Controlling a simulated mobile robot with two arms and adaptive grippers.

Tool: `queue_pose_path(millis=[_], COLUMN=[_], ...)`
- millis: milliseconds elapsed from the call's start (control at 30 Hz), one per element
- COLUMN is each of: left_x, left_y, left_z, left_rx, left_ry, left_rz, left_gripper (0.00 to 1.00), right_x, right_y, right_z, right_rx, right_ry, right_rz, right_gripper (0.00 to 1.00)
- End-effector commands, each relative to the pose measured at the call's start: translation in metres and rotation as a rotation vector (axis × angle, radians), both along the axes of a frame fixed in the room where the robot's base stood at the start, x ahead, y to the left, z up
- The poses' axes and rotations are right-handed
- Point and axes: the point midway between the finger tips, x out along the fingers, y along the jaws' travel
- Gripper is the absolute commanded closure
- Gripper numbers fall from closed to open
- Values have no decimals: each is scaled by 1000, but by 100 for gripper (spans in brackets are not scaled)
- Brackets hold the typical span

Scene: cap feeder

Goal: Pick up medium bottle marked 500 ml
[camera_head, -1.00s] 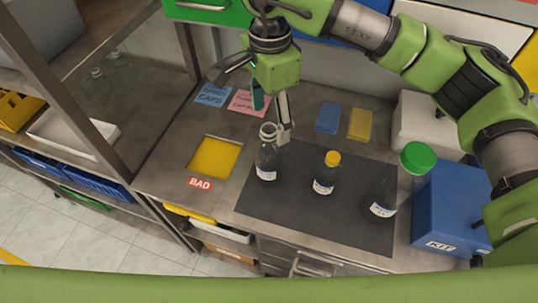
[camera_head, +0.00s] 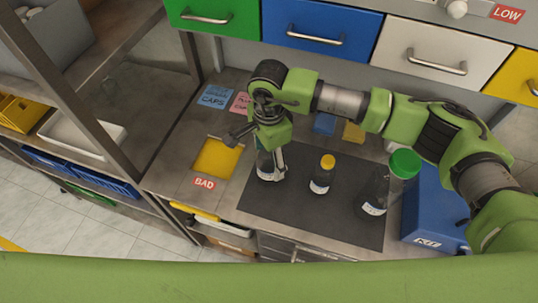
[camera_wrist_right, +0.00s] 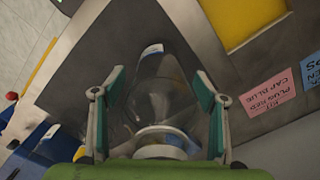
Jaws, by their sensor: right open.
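A clear uncapped bottle (camera_head: 265,171) stands at the left of the dark mat (camera_head: 310,215). Its label is too small to read. My right gripper (camera_head: 263,151) is lowered over it in the head view and hides its upper part. In the right wrist view the clear bottle (camera_wrist_right: 156,85) lies between the two spread green-padded fingers of my right gripper (camera_wrist_right: 160,92), with a gap on each side. A small bottle with a yellow cap (camera_head: 321,176) stands mid-mat. A larger bottle with a green cap (camera_head: 374,194) stands at the right. My left gripper is not in view.
A yellow recess (camera_head: 217,157) with a BAD label (camera_head: 204,183) is left of the mat. A blue KIT box (camera_head: 432,210) stands at the right. Drawers (camera_head: 318,27) hang behind. The mat's front is clear.

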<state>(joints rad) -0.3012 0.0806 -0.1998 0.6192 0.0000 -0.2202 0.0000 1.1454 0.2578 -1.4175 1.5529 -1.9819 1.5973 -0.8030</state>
Motion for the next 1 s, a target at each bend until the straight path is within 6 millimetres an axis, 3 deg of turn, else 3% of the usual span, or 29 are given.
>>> queue_pose_path(millis=[200,333,367,767,1000], left_x=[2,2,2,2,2], left_y=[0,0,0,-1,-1], left_z=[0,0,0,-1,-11], left_rx=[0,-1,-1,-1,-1], left_ry=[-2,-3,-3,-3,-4], left_rz=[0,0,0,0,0], left_gripper=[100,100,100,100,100], right_x=[0,0,0,0,1], right_y=[0,0,0,0,0], right_z=[-1,-1,-1,1,25], right_rx=[0,0,0,0,0], right_ry=[-1,0,0,-1,-4], right_rz=[0,1,0,1,1], right_gripper=[34,68,70,70,70])
